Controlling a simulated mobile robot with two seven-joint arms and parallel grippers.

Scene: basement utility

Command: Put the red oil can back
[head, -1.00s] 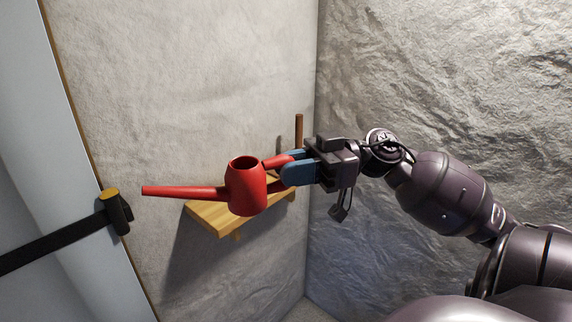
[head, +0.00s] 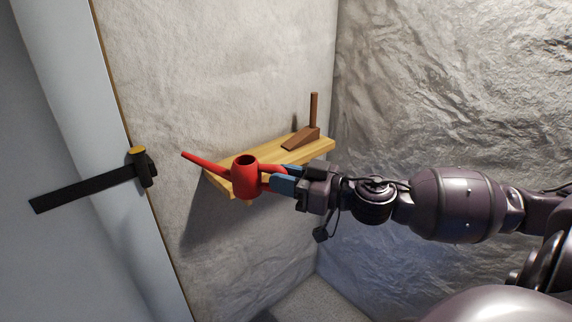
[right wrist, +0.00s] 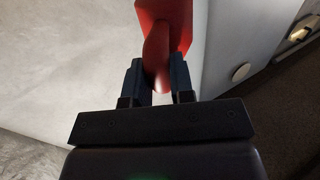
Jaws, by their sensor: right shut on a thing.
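The red oil can (head: 245,178) has a round body, an open top and a long spout pointing left. My right gripper (head: 276,180) is shut on its handle, at the can's right side. In the head view the can appears upright, in front of the left part of a wooden wall shelf (head: 275,150). I cannot tell whether it touches the shelf. In the right wrist view the red can (right wrist: 165,15) shows beyond the fingers, with its handle between them. My left gripper is not in view.
A brown wedge-shaped block with an upright peg (head: 308,135) stands on the shelf's right part. A black bar with a yellow-capped end (head: 138,165) sticks out at the white panel on the left. A rough stone wall (head: 430,80) closes the right side.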

